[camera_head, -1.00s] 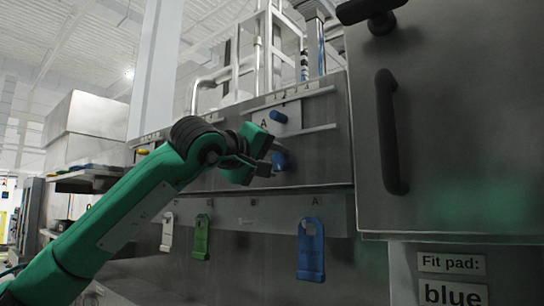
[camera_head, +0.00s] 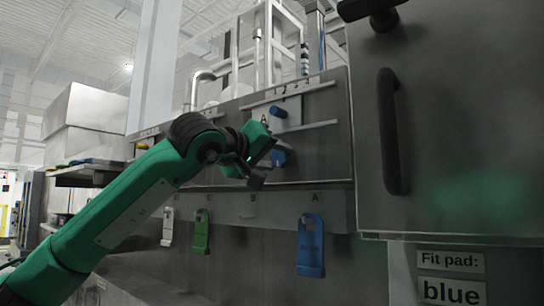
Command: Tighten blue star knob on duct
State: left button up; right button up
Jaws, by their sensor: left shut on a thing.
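My right gripper is not in view.
Blue (camera_head: 311,246), green (camera_head: 201,234) and white (camera_head: 168,227) tags hang on the lower rail under letters. A large grey door with a black handle (camera_head: 391,132) stands close at right. A sign reads "Fit pad: blue" (camera_head: 452,292).

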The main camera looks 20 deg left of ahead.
pick_arm(q)
jog(key=o, duration=1)
jog(key=shift+c, duration=0.2)
jog(key=shift+s+a+f+b, duration=0.1)
jog(key=shift+s+a+b, duration=0.05)
jog(key=shift+s+b, duration=0.3)
jog(key=b+v, duration=0.5)
jog(key=v, duration=0.7)
jog(key=shift+s, duration=0.35)
jog(key=shift+a, duration=0.15)
